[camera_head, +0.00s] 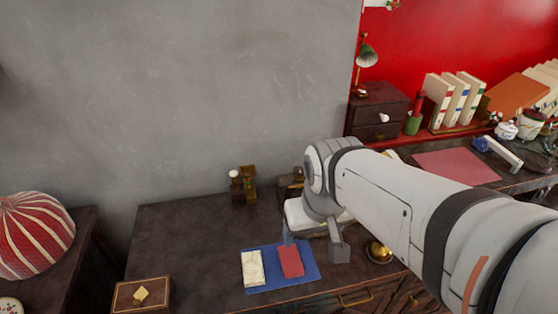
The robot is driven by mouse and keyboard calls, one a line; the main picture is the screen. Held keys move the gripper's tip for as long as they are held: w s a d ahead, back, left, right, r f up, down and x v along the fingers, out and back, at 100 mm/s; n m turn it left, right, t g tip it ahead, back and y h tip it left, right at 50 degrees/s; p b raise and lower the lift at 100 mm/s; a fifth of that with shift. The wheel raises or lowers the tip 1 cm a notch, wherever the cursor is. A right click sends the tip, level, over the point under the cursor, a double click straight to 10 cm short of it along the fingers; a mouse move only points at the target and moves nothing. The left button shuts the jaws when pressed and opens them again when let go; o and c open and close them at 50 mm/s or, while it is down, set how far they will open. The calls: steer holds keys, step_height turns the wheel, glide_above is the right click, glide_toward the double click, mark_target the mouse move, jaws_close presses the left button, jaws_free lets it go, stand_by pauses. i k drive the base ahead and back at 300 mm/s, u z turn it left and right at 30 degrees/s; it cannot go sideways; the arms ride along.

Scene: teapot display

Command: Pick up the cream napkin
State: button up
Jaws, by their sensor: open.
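A cream folded napkin (253,268) with a faint pattern lies flat on the left part of a blue mat (283,284) on the dark wooden table. A red folded cloth (290,261) lies beside it on the same mat, to its right. My gripper (313,243) points down near the mat's right side, to the right of the cream napkin and apart from it. Its two fingers are spread, and I see nothing held between them. The gripper hides part of the table behind it.
A brass object (378,252) stands to the right of my gripper. A small wooden holder (243,185) stands at the table's back. A wooden box (141,295) with a yellow piece on top is at the front left. The tabletop left of the mat is clear.

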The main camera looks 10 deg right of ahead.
mark_target(252, 260)
steer(key=u, duration=0.1)
steer(key=k, duration=0.5)
steer(key=z, duration=2)
steer(key=k, duration=0.85)
steer(key=u, duration=1.3)
steer(key=i, duration=1)
steer(key=u, duration=0.05)
